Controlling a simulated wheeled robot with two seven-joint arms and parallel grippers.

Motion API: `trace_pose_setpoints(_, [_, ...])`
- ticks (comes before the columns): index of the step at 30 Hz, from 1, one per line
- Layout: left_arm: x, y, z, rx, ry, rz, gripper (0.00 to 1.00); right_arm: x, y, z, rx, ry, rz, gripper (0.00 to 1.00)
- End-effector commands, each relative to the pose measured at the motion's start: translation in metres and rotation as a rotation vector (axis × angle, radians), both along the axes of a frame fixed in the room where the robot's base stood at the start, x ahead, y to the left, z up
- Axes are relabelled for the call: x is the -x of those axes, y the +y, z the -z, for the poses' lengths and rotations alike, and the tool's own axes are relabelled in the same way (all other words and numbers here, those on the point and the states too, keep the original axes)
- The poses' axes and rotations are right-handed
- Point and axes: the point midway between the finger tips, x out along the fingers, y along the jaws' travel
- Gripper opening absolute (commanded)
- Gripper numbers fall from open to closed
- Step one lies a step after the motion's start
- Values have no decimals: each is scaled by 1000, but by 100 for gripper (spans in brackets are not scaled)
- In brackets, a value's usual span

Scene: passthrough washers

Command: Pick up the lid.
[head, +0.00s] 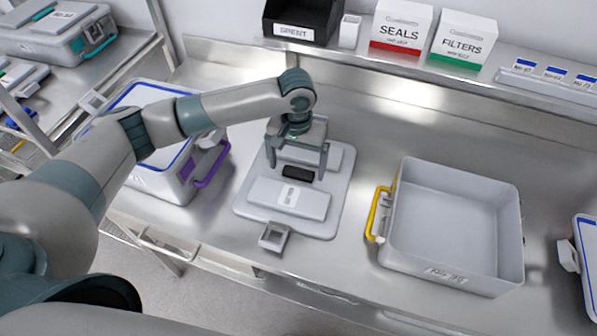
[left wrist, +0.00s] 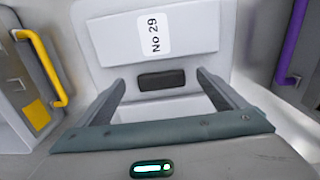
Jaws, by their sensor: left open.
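The lid (head: 245,205) is a light grey plate with rounded corners, raised panels, a No 29 label and a small black grip block (head: 297,173) at its middle. It lies flat on the steel counter. A square loop sticks out at its front edge. My left gripper (head: 297,170) points down over the lid with its fingers apart, one toward each side of the black block. In the left wrist view the black block (left wrist: 161,79) shows between the open fingers, with nothing held. I cannot tell the exact height of the fingertips. My right gripper is not in view.
An open grey bin (head: 455,275) with a yellow handle (head: 378,213) stands right of the lid. A closed case with a purple handle (head: 212,164) stands close on the left. SEALS (head: 400,27) and FILTERS (head: 463,40) boxes sit on the back shelf. The counter's front edge is near.

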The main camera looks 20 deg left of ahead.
Motion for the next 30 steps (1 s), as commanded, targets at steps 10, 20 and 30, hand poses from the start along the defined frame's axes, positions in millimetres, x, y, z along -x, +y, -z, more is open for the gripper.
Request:
trace_pose_setpoints(10, [0,1,31,-1,-1,0,92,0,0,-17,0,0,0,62])
trace_pose_setpoints(20, [0,1,32,-1,-2,1,92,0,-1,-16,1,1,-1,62])
trace_pose_setpoints(30, [0,1,32,-1,-2,0,42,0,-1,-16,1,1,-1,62])
